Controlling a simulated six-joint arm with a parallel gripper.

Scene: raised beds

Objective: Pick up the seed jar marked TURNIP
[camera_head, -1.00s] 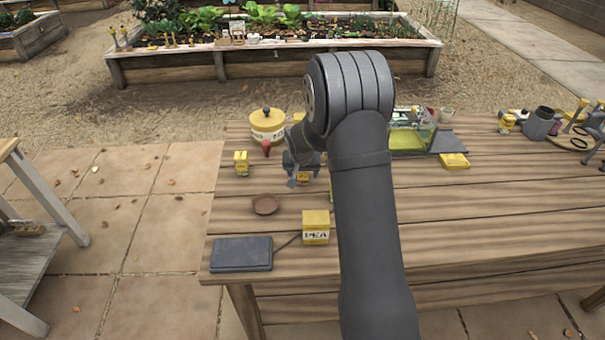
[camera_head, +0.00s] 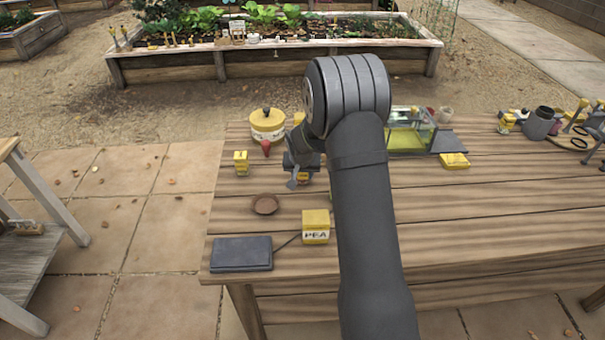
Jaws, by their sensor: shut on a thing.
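My gripper (camera_head: 299,172) is at the left of my arm, low over the wooden table. It is shut on a small yellow jar (camera_head: 304,179), which is mostly hidden behind the fingers. I cannot read this jar's label, so I cannot tell whether it says TURNIP, nor whether it touches the table. Another small yellow jar (camera_head: 241,163) stands to the left of my gripper, its mark too small to read. A yellow block-shaped container marked PEA (camera_head: 315,227) stands nearer the front.
A round yellow-lidded pot (camera_head: 267,124) and a red item (camera_head: 266,147) stand behind left. A brown saucer (camera_head: 264,205) and dark flat case (camera_head: 241,253) lie front left. A clear yellow-green box (camera_head: 409,137) and yellow packet (camera_head: 454,160) are right of my arm. The table's front right is clear.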

